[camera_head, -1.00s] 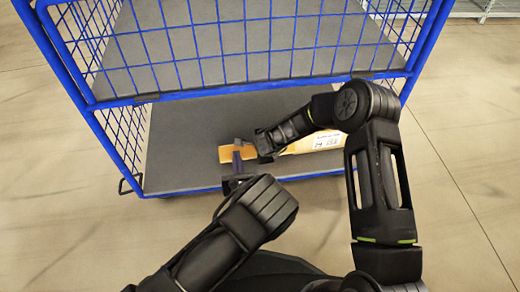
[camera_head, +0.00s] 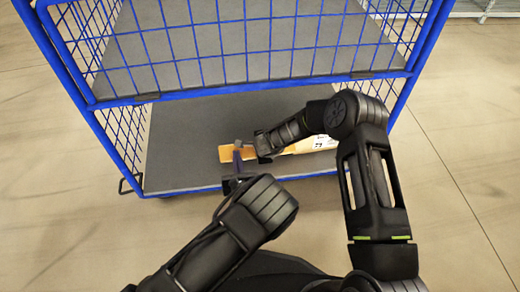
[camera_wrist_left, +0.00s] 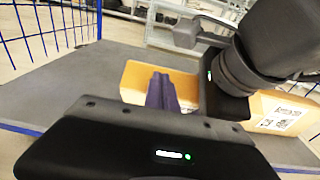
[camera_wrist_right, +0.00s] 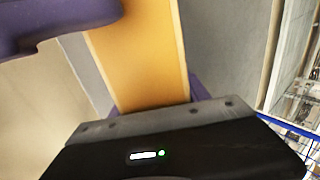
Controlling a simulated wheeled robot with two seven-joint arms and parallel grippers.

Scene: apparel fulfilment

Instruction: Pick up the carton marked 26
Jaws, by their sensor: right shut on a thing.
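A long orange-tan carton (camera_head: 228,153) lies near the front edge of the cart's lower deck. It has a white label whose number I cannot read clearly. The carton also shows in the left wrist view (camera_wrist_left: 186,84). My right gripper (camera_head: 250,146) is shut on the carton near its left part. In the right wrist view the carton (camera_wrist_right: 140,55) passes between the purple fingers. My left gripper (camera_head: 236,168) is at the near side of the carton, its purple fingers together (camera_wrist_left: 162,92); whether they touch the carton is unclear. My right arm hides part of the carton.
The blue wire cart (camera_head: 60,50) has a grey upper shelf (camera_head: 200,60) with a mesh front above the lower deck (camera_head: 180,130). The deck left of the carton is bare.

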